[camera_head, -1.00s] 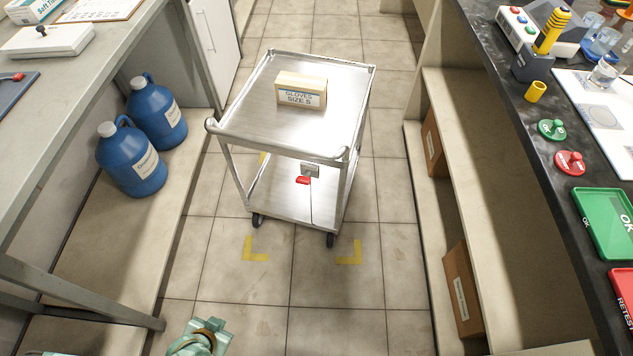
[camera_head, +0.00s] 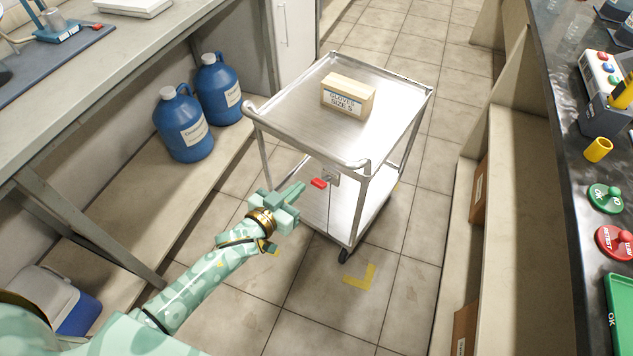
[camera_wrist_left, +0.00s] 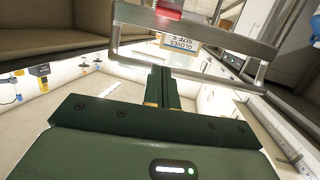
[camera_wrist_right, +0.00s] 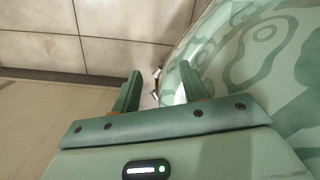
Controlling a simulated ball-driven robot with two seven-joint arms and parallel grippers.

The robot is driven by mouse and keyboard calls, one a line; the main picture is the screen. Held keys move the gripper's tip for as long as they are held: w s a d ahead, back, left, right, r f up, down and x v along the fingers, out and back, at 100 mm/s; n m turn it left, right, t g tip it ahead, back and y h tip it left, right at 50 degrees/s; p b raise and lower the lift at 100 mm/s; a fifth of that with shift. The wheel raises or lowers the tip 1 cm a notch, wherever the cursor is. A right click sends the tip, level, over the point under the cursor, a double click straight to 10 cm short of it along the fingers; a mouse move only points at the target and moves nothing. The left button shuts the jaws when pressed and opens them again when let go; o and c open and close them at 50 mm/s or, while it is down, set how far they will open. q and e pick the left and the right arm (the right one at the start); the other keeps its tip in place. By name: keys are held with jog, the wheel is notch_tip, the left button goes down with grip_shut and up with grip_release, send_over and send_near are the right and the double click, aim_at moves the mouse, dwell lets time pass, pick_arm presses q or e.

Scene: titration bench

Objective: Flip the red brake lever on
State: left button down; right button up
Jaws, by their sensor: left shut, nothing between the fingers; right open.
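The red brake lever (camera_head: 319,183) sits on a small grey plate (camera_head: 331,177) at the near side of the steel cart (camera_head: 300,112), below its top shelf. In the left wrist view the red lever (camera_wrist_left: 169,11) shows at the top edge. My left gripper (camera_head: 299,189) is shut and empty, its fingertips just left of the lever with a small gap that is hard to judge. Its shut fingers also show in the left wrist view (camera_wrist_left: 160,75). My right gripper (camera_wrist_right: 142,88) is open and empty near the floor, beside my own green-patterned body; the head view does not show it.
A glove box (camera_head: 347,96) stands on the cart top. Blue jugs (camera_head: 184,125) stand on the low left shelf. A black bench (camera_head: 560,130) with coloured items runs along the right. Yellow corner tape (camera_head: 360,276) marks the floor; tiles ahead of the cart are clear.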

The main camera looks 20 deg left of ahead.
aim_at(314, 183)
pick_arm(q)
jog(key=b+x, duration=0.1)
jog(key=x, duration=0.2)
jog(key=b+x, duration=0.2)
jog(key=x, duration=0.2)
jog(key=b+x, duration=0.2)
jog(key=x, duration=0.1)
jog(key=shift+w+f, duration=0.1)
jog(key=shift+f, duration=0.35)
jog(key=shift+s+a+f+b, duration=0.1)
jog(key=shift+s+f+b, duration=0.25)
jog(key=shift+f, duration=0.2)
jog(key=shift+s+a+f+b, duration=0.1)
jog(key=shift+s+f+b, duration=0.3)
jog(key=shift+f, duration=0.2)
jog(key=shift+s+f, duration=0.25)
jog(key=shift+s, duration=0.1)
pick_arm(e)
jog(key=shift+n+g+h, duration=0.3)
jog(key=shift+n+g, duration=0.1)
jog(key=shift+s+d+f, duration=0.15)
jog(key=shift+d+f, duration=0.3)
jog(key=shift+f, duration=0.4)
jog(key=shift+s+d+f, duration=0.1)
jog(key=shift+d+f, duration=0.35)
jog(key=shift+f, duration=0.45)
jog(key=shift+s+d+f, duration=0.15)
jog(key=shift+d+f, duration=0.3)
jog(key=shift+f, duration=0.4)
